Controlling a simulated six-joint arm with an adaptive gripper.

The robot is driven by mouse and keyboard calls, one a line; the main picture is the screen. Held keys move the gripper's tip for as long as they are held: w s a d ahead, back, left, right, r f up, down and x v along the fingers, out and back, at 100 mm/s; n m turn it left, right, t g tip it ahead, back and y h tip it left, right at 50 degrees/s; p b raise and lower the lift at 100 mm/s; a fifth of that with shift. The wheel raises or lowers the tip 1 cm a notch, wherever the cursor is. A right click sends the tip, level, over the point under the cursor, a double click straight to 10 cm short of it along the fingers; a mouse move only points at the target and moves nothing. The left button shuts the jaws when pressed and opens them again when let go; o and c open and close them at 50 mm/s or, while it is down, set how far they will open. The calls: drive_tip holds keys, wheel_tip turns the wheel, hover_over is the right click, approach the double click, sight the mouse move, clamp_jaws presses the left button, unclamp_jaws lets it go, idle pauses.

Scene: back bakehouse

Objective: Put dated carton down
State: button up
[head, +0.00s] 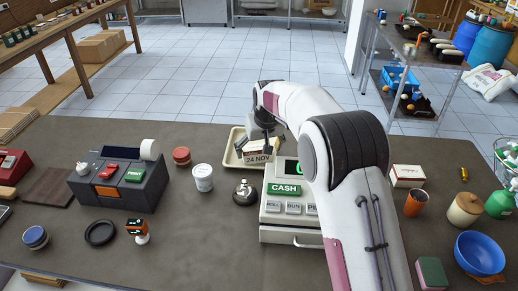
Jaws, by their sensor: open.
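The dated carton (258,158), marked "24 NOV", is at the cream tray (231,160), behind the cash register (284,205). Whether its base touches the tray is hard to tell. My gripper (254,146) is at the carton's top, with its jaws open. The fingers are dark and small here, and my arm comes in from the lower right over the register's right side. Part of the tray's right side is hidden by the carton and my arm.
A white tub (203,177), a red-brown round tin (181,156) and a service bell (243,193) stand left of the register. A dark label machine (121,180) is further left. A white box (408,176) and an orange cup (415,204) stand right of my arm.

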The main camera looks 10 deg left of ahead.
drive_tip(key=shift+r, duration=0.1)
drive_tip(key=shift+v, duration=0.8)
drive_tip(key=v, duration=1.1)
drive_tip(key=shift+w, duration=0.1)
